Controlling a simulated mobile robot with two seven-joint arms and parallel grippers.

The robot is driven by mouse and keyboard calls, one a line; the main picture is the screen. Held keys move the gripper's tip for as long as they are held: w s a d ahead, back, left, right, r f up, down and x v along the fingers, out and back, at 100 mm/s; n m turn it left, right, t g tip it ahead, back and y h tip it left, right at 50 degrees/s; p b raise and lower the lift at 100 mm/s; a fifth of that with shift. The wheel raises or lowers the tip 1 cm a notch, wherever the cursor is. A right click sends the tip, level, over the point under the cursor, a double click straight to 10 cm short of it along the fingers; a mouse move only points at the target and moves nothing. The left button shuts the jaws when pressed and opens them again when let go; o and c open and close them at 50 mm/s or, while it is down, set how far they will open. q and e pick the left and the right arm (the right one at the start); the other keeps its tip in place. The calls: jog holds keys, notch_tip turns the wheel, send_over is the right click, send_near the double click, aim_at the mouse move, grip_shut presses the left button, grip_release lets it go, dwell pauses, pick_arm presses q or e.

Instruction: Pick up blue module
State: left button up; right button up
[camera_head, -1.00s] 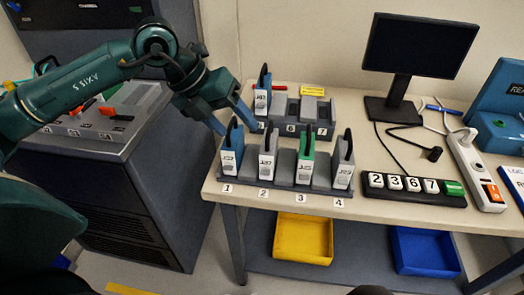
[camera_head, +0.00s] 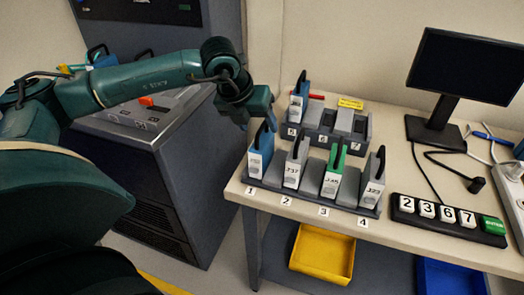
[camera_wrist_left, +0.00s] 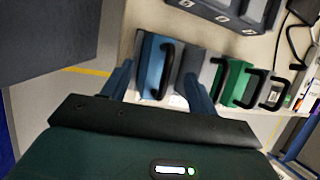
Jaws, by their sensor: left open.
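A blue module (camera_head: 260,155) with a black handle stands upright in slot 1 of the front grey rack (camera_head: 313,193). It also shows in the left wrist view (camera_wrist_left: 152,68). A second blue module (camera_head: 297,108) stands in the left slot of the back rack (camera_head: 328,137). My left gripper (camera_head: 260,118) is above and beside the slot 1 module, partly hidden by its own wrist. In the left wrist view its open fingers (camera_wrist_left: 157,75) are on either side of the blue module, with the handle between them. Contact cannot be told. My right gripper is not in view.
Grey module J37 (camera_head: 295,170) stands close beside, with a green module (camera_head: 332,180) and grey module J23 (camera_head: 372,187) farther right. A number key block (camera_head: 443,218) and a monitor (camera_head: 467,68) are to the right. A yellow bin (camera_head: 322,255) sits below.

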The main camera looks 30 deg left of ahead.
aim_at(264, 135)
pick_arm(q)
jog(key=x, duration=0.4)
jog(key=shift+f, duration=0.1)
jog(key=shift+c, duration=0.5)
jog(key=c, duration=1.1)
